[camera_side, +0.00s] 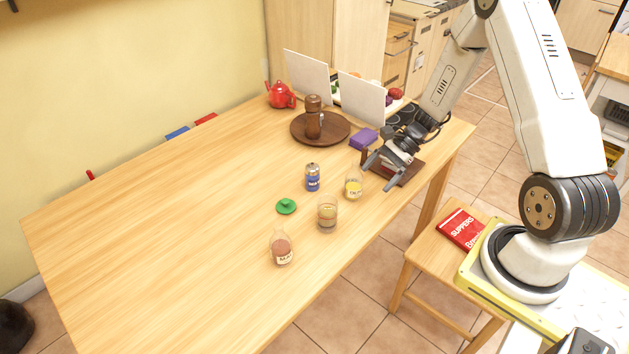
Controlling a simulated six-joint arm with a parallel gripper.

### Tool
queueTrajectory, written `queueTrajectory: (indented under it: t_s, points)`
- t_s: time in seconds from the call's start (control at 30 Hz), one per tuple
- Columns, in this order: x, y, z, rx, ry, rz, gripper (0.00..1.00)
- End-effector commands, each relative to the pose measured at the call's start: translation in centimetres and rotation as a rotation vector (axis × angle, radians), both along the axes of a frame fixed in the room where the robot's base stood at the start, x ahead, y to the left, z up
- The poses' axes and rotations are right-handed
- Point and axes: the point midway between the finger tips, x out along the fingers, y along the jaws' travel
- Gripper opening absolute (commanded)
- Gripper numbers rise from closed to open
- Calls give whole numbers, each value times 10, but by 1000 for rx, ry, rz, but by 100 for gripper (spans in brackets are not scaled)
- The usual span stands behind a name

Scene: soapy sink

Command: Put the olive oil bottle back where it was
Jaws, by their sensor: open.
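I cannot pick out an olive oil bottle for certain. A small glass jar (281,249) with reddish contents and a label stands nearest the front. A glass (327,215) with greenish-yellow contents stands behind it to the right, and a glass jar (353,186) with yellow contents stands further right. A dark brown bottle-like mill (313,115) stands upright on a round wooden tray (338,132). My gripper (378,174) is open with nothing visible between its fingers. It is just right of the yellow jar, over a dark reddish-brown board (408,173), which it partly hides.
A blue can (312,177) and a green lid-like item (286,206) are near the jars. A purple block (363,139) lies behind my gripper. White panels (361,98) and a red teapot (280,95) are at the back. The table's (150,250) left half is clear.

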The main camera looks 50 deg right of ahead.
Motion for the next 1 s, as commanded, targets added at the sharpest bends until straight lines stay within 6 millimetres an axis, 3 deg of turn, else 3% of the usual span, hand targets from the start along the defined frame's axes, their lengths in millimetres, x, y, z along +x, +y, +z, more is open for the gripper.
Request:
queueTrajectory:
  t_s: [0.1, 0.3, 0.8, 1.0]
  points:
    - [-8, 25, 18, -129, -21, 193, 100]
    - [-25, 57, 43, -336, -83, 504, 100]
    - [-59, 114, 103, -821, -424, 1252, 100]
    - [-66, 130, 118, -941, -563, 1448, 100]
